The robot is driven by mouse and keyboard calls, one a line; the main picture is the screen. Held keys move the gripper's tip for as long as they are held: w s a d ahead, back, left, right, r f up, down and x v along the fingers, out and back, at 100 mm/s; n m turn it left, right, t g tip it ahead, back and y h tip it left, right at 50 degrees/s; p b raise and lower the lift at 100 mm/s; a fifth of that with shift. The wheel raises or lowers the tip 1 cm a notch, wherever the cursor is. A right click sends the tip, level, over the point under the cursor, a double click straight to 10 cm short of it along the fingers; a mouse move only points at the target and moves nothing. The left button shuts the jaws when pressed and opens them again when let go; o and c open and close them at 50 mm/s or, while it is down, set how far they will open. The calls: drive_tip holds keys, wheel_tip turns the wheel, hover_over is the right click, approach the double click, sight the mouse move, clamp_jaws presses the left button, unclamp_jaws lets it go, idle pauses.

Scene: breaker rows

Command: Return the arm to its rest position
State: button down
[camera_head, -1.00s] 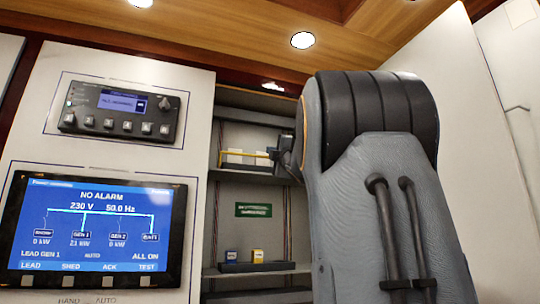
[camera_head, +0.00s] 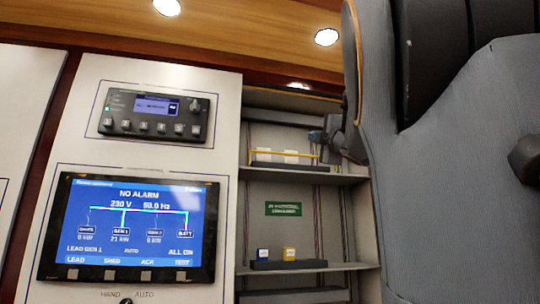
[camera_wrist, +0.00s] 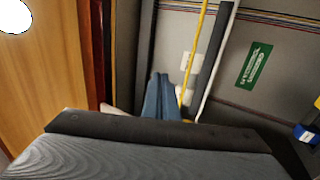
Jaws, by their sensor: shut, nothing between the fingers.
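My gripper (camera_head: 318,136) is shut and empty. In the head view it shows small and dark at the right end of the yellow bar (camera_head: 280,157) on the upper shelf, partly hidden by my arm. In the wrist view its blue-grey fingers (camera_wrist: 158,98) lie together, beside the yellow bar (camera_wrist: 196,45) and white blocks (camera_wrist: 187,64). I cannot tell whether it touches them. My large grey and black arm fills the right of the head view and is raised and folded close to the camera.
An open cabinet bay has a green label (camera_head: 283,209); blue (camera_head: 262,253) and yellow (camera_head: 289,253) blocks stand on the lower shelf. Left of it are a lit screen (camera_head: 130,225) reading NO ALARM and a control unit (camera_head: 152,115). A wooden ceiling (camera_head: 250,35) hangs above.

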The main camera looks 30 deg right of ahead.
idle(0.3)
